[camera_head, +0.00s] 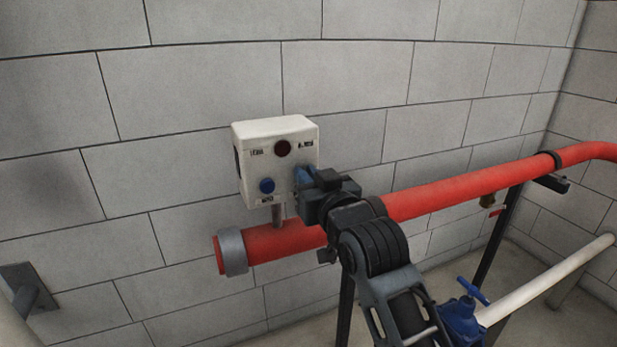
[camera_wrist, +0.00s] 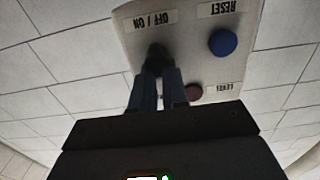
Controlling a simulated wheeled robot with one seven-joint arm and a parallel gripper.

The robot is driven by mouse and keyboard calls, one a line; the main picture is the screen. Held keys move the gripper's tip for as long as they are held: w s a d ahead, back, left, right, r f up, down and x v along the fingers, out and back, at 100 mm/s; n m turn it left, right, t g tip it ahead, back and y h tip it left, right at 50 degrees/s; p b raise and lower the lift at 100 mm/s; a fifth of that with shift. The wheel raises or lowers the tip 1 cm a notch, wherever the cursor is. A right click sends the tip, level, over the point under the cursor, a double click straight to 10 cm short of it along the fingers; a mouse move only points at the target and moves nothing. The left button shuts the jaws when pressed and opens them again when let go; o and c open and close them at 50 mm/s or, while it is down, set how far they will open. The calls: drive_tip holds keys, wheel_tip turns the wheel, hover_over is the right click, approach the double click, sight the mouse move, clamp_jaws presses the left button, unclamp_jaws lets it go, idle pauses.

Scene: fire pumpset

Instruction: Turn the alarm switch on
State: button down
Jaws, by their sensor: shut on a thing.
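A white control box (camera_head: 245,170) is mounted at the red pipe by the wall. In the wrist view, the box face (camera_wrist: 190,65) appears upside down, with an "OFF / ON" label by a black switch knob (camera_wrist: 157,50). My gripper (camera_head: 303,178) is at the lower right of the box face. In the wrist view, its blue fingertips (camera_wrist: 158,72) are shut on the knob, partly covering it. The head view hides the knob behind my gripper. The knob's turned position is hard to tell.
A blue button (camera_head: 267,185) labelled "RESET" is beside the switch, left of my gripper. A dark red round lamp or button (camera_head: 282,148) is above. The red pipe (camera_head: 450,194) runs below and right of the box. A blue valve (camera_head: 461,318) stands lower right.

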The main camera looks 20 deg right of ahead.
idle(0.4)
drive_tip(key=n, duration=0.4)
drive_tip(key=n+p, duration=0.1)
drive_tip(key=n, duration=0.3)
drive_tip(key=a+n, duration=0.1)
drive_tip(key=n, duration=0.2)
drive_tip(key=shift+f+n+p, duration=0.3)
drive_tip(key=shift+n, duration=0.1)
idle(0.4)
drive_tip(key=c, duration=1.1)
unclamp_jaws()
drive_tip(key=shift+a, duration=0.1)
drive_tip(key=shift+c, duration=0.2)
drive_tip(key=shift+s, duration=0.1)
drive_tip(key=s+b, duration=0.1)
drive_tip(key=s, duration=0.6)
drive_tip(key=shift+s, duration=0.4)
